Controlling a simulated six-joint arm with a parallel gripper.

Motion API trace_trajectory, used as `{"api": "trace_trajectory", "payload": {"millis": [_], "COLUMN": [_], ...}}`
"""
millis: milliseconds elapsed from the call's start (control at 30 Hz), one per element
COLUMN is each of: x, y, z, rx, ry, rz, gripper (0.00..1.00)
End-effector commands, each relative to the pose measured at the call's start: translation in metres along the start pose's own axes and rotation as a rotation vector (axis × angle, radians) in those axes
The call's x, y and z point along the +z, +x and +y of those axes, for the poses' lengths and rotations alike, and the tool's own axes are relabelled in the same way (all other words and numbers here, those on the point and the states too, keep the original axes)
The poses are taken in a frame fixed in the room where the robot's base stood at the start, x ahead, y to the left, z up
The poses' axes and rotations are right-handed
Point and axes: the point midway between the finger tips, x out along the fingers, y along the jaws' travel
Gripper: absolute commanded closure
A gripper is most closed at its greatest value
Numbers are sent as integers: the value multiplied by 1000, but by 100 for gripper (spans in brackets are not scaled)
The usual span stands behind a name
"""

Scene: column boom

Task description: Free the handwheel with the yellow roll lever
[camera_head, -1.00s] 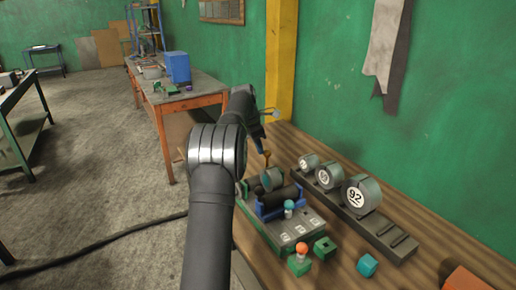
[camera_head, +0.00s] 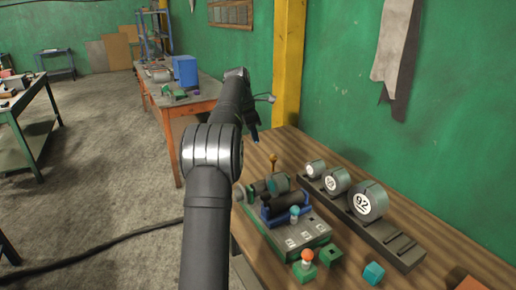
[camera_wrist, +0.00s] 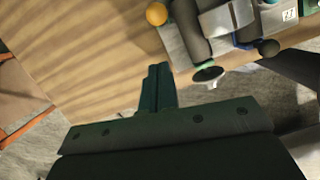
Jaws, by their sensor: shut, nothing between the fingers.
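The yellow roll lever (camera_head: 273,159) stands up at the back of the grey and green fixture, with a yellow-orange ball end. That ball (camera_wrist: 156,13) shows at the top of the wrist view. A small round grey disc, likely the handwheel (camera_head: 239,192), sits at the fixture's left side. It seems to be the disc on a green hub (camera_wrist: 207,75) in the wrist view. My gripper (camera_head: 255,136) is up and left of the lever, apart from it. Its fingers (camera_wrist: 157,88) are shut and empty over the bench edge. My arm hides part of the fixture's left side.
A dark rack (camera_head: 388,234) with several numbered rolls stands right of the fixture. A dark roller in a blue cradle (camera_head: 268,214) lies on the fixture. A green block with an orange knob (camera_head: 305,262) and a teal cube (camera_head: 373,273) are in front. The bench behind the lever is clear.

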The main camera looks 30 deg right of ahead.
Motion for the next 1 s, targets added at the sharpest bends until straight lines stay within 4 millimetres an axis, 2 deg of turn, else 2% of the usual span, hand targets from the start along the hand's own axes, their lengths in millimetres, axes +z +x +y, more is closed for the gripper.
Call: {"api": "trace_trajectory", "payload": {"millis": [100,333,1000], "x": [4,7,6], "y": [-17,-33,-32], "z": [1,2,2], "rx": [0,-1,-2], "ry": [-1,-1,-2], "rz": [0,1,2], "gripper": [100,100,100]}}
